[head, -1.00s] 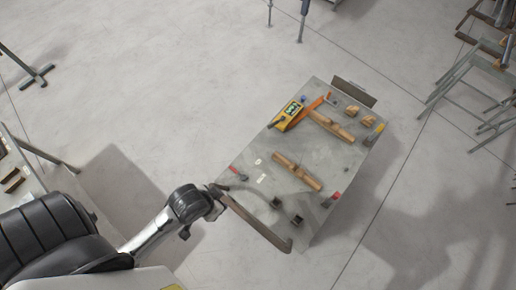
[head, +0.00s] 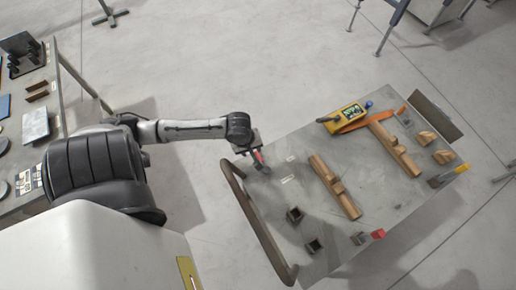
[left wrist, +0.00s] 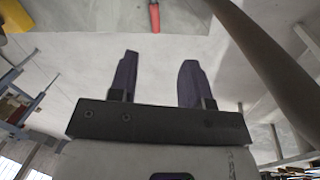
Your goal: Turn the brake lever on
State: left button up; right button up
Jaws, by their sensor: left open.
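The cart (head: 315,185) has a grey top and a brown push handle (head: 262,232) along its near left side. A small red-tipped lever (head: 259,157) sits at the cart's left corner, close to my left gripper (head: 254,150). A second red piece (head: 378,234) shows at the lower right edge; I cannot tell which one is the brake lever. In the left wrist view, my left gripper (left wrist: 157,60) is open and empty, its two dark fingers apart. A red handle (left wrist: 154,17) shows beyond the fingertips, between them and not touching. My right gripper is not in view.
Wooden blocks (head: 334,187), a yellow device (head: 343,118) and small dark metal brackets (head: 295,215) lie on the cart top. The push handle (left wrist: 265,50) crosses the right of the wrist view. A workbench (head: 60,95) stands at left.

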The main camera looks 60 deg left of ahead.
aim_at(258, 156)
pick_arm(q)
jog(key=w+a+f+n+b, duration=0.1)
jog(key=f+b, duration=0.1)
jog(key=f, duration=0.2)
jog(key=w+a+f+n+b, duration=0.1)
jog(key=f+b, duration=0.1)
jog(key=f, duration=0.3)
jog(key=w+a+f+n+b, duration=0.1)
jog(key=w+f+b, duration=0.1)
jog(key=f, duration=0.3)
jog(key=shift+a+f, duration=0.1)
jog(key=shift+f, duration=0.05)
jog(key=shift+x, duration=0.8)
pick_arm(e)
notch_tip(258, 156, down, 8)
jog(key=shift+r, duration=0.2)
pick_arm(q)
grip_shut()
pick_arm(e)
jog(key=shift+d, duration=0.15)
